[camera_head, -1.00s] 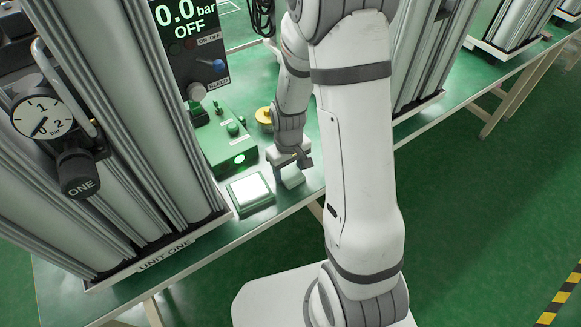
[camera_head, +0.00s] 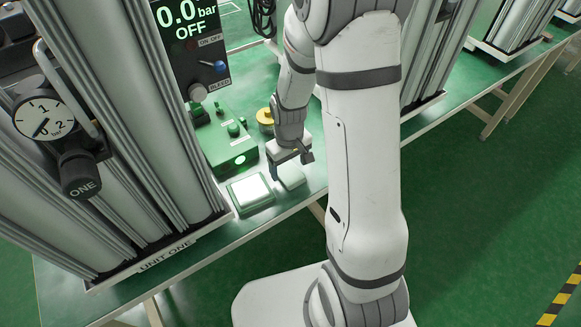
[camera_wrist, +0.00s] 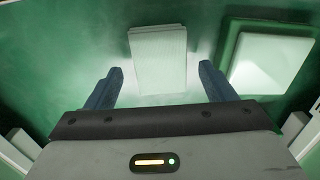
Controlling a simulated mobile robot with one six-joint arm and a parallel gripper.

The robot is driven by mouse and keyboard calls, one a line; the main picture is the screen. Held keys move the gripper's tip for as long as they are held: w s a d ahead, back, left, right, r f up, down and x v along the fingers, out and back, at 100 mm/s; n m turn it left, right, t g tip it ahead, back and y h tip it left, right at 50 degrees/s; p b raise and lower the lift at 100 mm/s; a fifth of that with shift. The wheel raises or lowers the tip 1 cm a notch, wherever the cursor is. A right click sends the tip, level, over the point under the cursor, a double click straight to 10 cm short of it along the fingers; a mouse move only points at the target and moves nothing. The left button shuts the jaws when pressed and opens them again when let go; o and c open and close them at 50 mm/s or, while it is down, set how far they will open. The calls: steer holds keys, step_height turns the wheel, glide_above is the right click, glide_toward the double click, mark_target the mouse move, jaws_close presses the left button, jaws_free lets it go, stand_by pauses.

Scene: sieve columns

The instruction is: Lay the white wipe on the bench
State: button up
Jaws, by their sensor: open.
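The white wipe (camera_head: 292,178) is a flat, folded-looking white rectangle lying on the green bench (camera_head: 225,236), right of the green-rimmed tray in the head view. In the wrist view the wipe (camera_wrist: 158,50) lies flat below my gripper, its near end between the finger lines. My gripper (camera_wrist: 160,70) is open, with one blue finger on each side of the wipe and a gap to both. In the head view my gripper (camera_head: 290,162) is just above and behind the wipe and hides part of it. The exact height above it is hard to tell.
A green-rimmed tray with a white pad (camera_head: 250,192) stands close to the left of the wipe. Behind are a green control box (camera_head: 222,145) and a yellow round item (camera_head: 265,117). Large grey columns (camera_head: 110,120) stand at left. The bench's front edge is near.

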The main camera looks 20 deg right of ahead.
mark_target(289, 173)
step_height(289, 173, up, 10)
steer(key=s+r+m+t, duration=0.2)
steer(key=s+r+m, duration=0.1)
steer(key=s+r, duration=0.8)
steer(key=s+d, duration=0.1)
steer(key=s, duration=0.1)
steer(key=shift+s+r+m+t, duration=0.3)
steer(key=shift+s+r, duration=0.1)
steer(key=shift+r+p, duration=0.15)
steer(key=shift+p, duration=0.25)
